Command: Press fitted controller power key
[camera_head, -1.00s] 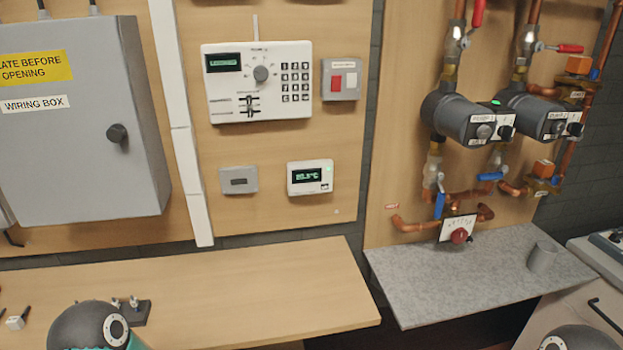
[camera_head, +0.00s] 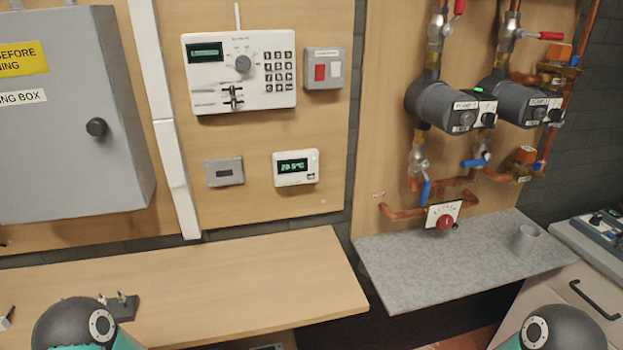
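A white controller (camera_head: 240,72) with a dark green-lit display, a round grey knob and a keypad is fixed to the wooden wall panel. Below is a small white unit (camera_head: 296,167) with a lit display reading a temperature, beside a grey plate (camera_head: 223,171). Which of these bears the power key is too small to read. Only rounded parts of my arms show at the bottom left and bottom right. Neither gripper is in view.
A grey wiring box (camera_head: 65,120) stands out from the wall at left. A wooden bench (camera_head: 220,285) runs below, mostly clear, with a small dark block (camera_head: 122,306). At right are pumps (camera_head: 450,107), copper pipes and a grey shelf (camera_head: 450,265) holding a grey cup (camera_head: 525,239).

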